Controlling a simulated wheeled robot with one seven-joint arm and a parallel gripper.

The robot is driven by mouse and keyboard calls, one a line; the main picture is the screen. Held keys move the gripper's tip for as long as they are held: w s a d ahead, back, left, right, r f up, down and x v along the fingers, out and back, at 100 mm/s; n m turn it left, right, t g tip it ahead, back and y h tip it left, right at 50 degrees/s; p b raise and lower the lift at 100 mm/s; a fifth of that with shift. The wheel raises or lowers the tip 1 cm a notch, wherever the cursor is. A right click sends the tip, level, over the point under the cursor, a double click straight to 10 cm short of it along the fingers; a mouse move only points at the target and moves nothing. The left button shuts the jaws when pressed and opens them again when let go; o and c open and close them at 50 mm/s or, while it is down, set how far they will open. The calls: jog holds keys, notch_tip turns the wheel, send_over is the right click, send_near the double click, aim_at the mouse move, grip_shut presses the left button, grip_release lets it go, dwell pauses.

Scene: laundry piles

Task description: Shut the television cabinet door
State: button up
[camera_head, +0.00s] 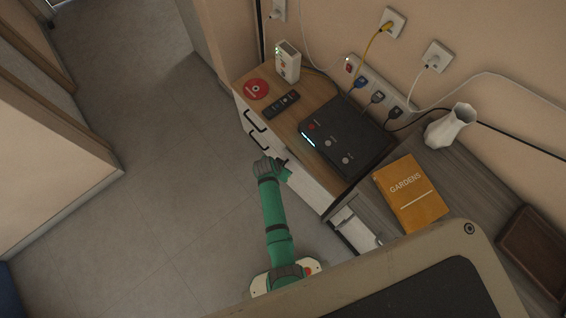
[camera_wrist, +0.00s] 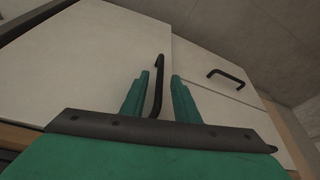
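The television cabinet has a wooden top (camera_head: 271,126) and white fronts with black handles. In the wrist view, a white door (camera_wrist: 95,62) fills the left and middle, with a black upright handle (camera_wrist: 158,88) near its right edge. My gripper (camera_head: 284,168) is at the cabinet's front. In the wrist view, the green fingers of my gripper (camera_wrist: 160,82) are spread, one on each side of the handle; I cannot tell whether they touch it. Another white front (camera_wrist: 208,66) with a black handle is to the right. How far the door stands open is unclear.
On the cabinet are a black router box (camera_head: 345,140), a remote (camera_head: 281,104), a red disc (camera_head: 257,89) and a white device (camera_head: 287,62). An orange book (camera_head: 410,193) and white vase (camera_head: 450,126) are to the right. Grey floor (camera_head: 150,200) is clear at left.

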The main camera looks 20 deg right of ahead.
aim_at(288, 165)
jog(key=shift+x, duration=1.45)
grip_shut()
jog(key=shift+w+d+m, duration=0.3)
jog(key=shift+d, duration=0.35)
jog(key=shift+w+d+m, duration=0.3)
jog(key=shift+w+d, duration=0.05)
jog(key=shift+d, duration=0.25)
jog(key=shift+r, duration=0.1)
grip_release()
jog(key=shift+s, duration=0.1)
